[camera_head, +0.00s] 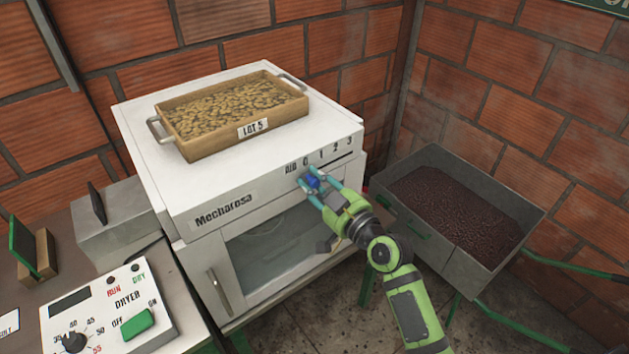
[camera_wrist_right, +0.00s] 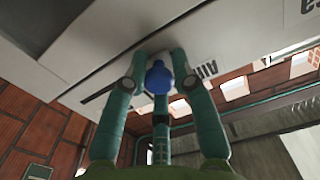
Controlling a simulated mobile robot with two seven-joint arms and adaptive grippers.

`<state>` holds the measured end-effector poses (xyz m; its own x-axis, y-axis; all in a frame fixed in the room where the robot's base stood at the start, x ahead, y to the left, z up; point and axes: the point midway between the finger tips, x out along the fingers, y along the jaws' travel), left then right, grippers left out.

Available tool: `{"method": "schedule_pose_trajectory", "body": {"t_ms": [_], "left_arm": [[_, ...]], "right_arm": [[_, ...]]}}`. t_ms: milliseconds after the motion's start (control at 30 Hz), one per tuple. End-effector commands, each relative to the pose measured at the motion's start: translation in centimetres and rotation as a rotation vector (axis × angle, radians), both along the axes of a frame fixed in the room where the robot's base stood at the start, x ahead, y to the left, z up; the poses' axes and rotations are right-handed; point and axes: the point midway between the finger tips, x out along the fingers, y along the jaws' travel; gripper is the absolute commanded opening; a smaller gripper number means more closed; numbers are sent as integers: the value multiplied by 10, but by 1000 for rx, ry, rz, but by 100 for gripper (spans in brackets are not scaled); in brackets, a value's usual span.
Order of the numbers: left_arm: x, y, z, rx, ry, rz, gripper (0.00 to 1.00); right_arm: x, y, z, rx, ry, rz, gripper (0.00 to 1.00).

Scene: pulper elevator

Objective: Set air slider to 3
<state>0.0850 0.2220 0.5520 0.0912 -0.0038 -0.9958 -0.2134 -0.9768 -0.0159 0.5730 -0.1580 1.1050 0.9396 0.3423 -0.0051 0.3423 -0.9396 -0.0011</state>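The air slider's blue knob (camera_head: 313,182) sits on the front of the white Mecharosa machine (camera_head: 200,195), at the left part of the slot, near the 0 mark. The scale AIR 0 1 2 3 (camera_head: 321,155) runs along the top front edge. My right gripper (camera_head: 314,179) has its teal fingers on both sides of the knob. In the right wrist view the blue knob (camera_wrist_right: 158,78) fills the gap between the fingertips, which look closed on it. My left gripper is not in view.
A wooden LOT 5 tray (camera_head: 184,153) of beans stands on the machine. A metal cart (camera_head: 490,266) of dark beans is at right. A dryer control box (camera_head: 104,312) and a grey metal box (camera_head: 120,222) are at left. Brick walls stand close behind.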

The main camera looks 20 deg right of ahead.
Motion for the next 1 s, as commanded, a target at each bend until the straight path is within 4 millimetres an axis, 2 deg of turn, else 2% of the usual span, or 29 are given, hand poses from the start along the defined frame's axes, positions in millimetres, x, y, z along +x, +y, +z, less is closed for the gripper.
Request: {"method": "schedule_pose_trajectory", "body": {"t_ms": [133, 233, 600, 700, 833, 1000], "left_arm": [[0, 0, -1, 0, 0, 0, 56], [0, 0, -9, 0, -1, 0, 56], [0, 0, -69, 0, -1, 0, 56], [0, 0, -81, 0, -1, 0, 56], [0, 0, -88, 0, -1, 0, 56], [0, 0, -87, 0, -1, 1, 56]], "right_arm": [[1, -2, 3, 0, -9, -2, 0], [5, -12, 0, -4, -11, -2, 0], [34, -90, -2, -6, -18, -3, 0], [39, -104, 0, -3, -18, -2, 0], [42, -115, 4, 1, -17, -3, 0], [43, -119, 8, 2, -18, -6, 0]]}}
